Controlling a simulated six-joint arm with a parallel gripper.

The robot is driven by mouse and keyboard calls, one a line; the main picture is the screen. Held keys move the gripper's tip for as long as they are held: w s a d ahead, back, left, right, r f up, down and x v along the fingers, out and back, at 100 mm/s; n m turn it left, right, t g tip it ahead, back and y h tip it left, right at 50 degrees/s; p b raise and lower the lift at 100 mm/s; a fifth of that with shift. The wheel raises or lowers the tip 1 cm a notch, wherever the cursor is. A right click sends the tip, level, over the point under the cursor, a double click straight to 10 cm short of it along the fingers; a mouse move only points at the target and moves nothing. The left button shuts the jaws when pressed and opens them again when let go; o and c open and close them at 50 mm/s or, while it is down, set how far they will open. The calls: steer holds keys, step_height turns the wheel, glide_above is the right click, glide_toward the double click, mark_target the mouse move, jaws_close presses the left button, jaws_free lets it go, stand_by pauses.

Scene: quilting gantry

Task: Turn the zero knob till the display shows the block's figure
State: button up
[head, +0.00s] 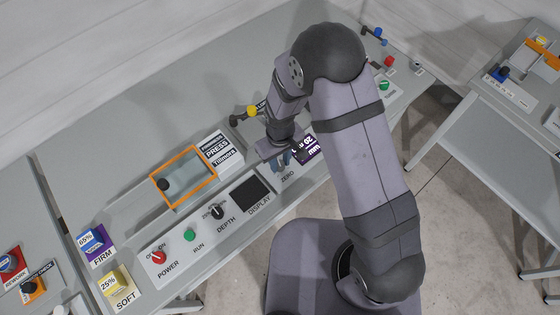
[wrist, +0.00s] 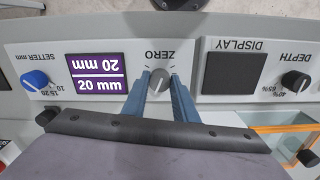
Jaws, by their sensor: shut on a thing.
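The zero knob (wrist: 159,80) is small and grey, on the light panel below its ZERO label in the wrist view. My gripper (wrist: 161,88) has its two blue fingers closed on either side of it; in the head view the gripper (head: 281,161) is at the panel and hides the knob. The display (wrist: 234,73), left of the depth knob in the wrist view, is a dark square with no figure showing; it is dark in the head view too (head: 250,194). The purple block (wrist: 96,73) reads 20 mm in white, on two faces.
A blue setter knob (wrist: 35,80) is left of the block in the wrist view. The black depth knob (head: 216,212), green run button (head: 190,235) and red power knob (head: 158,257) line the panel. An orange-framed window (head: 211,178) lies behind them.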

mark_target(280, 164)
steer(key=shift+m, duration=0.8)
steer(key=o, duration=1.1)
steer(key=shift+c, duration=0.2)
steer(key=shift+r, duration=0.1)
steer(key=shift+r+b, duration=1.15)
steer(key=shift+r, duration=2.45)
